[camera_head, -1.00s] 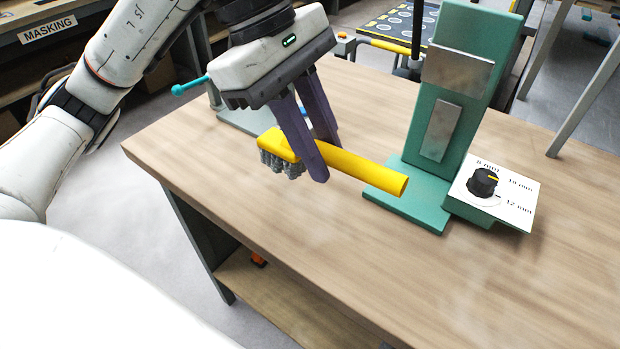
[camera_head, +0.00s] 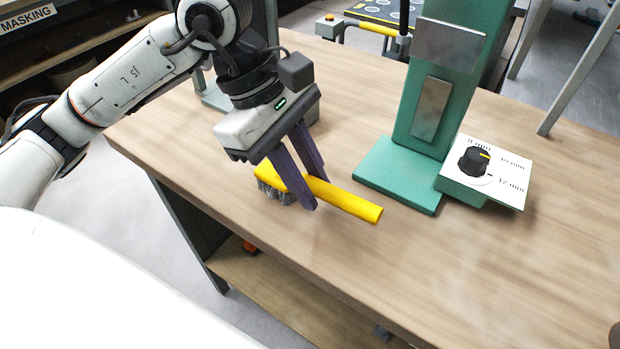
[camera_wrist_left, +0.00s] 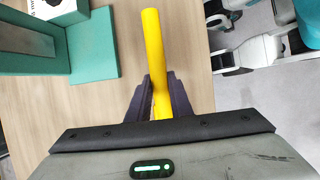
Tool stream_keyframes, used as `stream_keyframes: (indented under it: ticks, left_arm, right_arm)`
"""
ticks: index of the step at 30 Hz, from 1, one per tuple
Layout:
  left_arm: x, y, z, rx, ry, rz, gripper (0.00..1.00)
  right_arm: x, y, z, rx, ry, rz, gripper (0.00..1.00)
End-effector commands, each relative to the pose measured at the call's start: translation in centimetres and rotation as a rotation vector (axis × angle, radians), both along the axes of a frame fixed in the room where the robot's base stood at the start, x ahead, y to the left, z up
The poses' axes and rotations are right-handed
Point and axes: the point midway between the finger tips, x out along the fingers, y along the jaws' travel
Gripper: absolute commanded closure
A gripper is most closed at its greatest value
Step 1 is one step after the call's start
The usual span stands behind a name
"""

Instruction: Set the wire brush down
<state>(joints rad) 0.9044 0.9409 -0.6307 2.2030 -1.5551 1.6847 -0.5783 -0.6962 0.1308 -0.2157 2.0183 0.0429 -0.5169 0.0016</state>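The wire brush has a yellow handle (camera_head: 348,202) and grey bristles (camera_head: 272,190) that point down. It is low over the wooden workbench (camera_head: 450,270), near its left front edge. I cannot tell for sure whether the bristles touch the top. My left gripper (camera_head: 313,192) points down with its purple fingers on both sides of the handle, shut on it. In the left wrist view the handle (camera_wrist_left: 153,50) runs up between the two fingers (camera_wrist_left: 160,98), which sit close against it. My right gripper is not in view.
A teal stand (camera_head: 432,125) with metal plates rises right of the brush. Beside its base is a white dial panel (camera_head: 500,175) with a black knob (camera_head: 473,161). The bench is clear in front and to the right. A shelf marked MASKING (camera_head: 28,17) stands at the back left.

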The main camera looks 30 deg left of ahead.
Motion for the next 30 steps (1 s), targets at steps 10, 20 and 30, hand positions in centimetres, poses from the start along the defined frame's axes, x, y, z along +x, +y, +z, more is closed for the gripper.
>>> stream_keyframes:
  ticks: [10, 20, 30]
  left_arm:
    - [0.0, 0.0, 0.0, 0.000, 0.000, 0.000, 0.62]
    - [-0.2, 1.4, 3.5, -0.001, -0.006, 0.003, 0.62]
    - [-0.8, 4.0, 9.6, 0.001, -0.002, 0.002, 0.62]
  right_arm:
    - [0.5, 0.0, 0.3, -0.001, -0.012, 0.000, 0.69]
    - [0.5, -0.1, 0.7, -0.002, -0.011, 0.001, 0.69]
    - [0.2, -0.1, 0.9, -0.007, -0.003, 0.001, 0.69]
